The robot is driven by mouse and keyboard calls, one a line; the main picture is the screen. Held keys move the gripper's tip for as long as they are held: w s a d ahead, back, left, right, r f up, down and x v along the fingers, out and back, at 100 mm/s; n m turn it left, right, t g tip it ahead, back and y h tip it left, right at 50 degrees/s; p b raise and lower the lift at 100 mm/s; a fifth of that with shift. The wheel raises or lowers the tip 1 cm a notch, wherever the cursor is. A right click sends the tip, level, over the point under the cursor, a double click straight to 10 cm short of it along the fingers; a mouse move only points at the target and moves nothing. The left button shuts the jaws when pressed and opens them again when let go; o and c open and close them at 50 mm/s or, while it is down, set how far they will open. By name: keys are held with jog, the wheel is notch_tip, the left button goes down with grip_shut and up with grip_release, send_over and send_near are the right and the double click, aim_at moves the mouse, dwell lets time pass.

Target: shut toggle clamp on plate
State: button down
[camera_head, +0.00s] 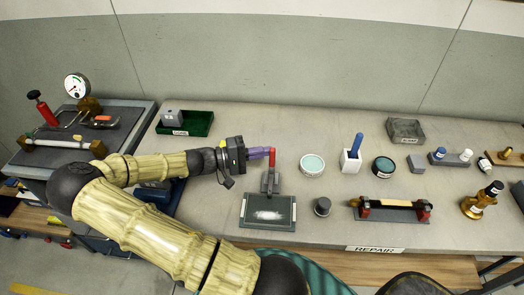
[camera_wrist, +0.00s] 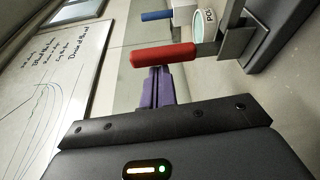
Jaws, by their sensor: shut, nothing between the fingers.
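The toggle clamp (camera_head: 268,183) stands at the back edge of the dark plate (camera_head: 285,222) on the table, with its red handle (camera_head: 272,157) pointing up. A white scuffed patch shows on the middle of the plate. My gripper (camera_head: 262,153) is shut and empty, with its purple fingers level and pointing right at the upper part of the red handle. In the wrist view the red handle (camera_wrist: 165,55) lies just beyond the purple fingertips (camera_wrist: 160,75). I cannot tell whether the fingertips touch the handle.
Right of the clamp stand a round teal-topped tin (camera_head: 312,165), a white holder with a blue stick (camera_head: 351,160) and a dark knob (camera_head: 322,206). A green tray (camera_head: 198,124) is at the back left. A REPAIR label (camera_head: 375,249) marks the front edge.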

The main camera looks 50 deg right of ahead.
notch_tip(320, 180, up, 10)
dwell(0.7)
dwell(0.5)
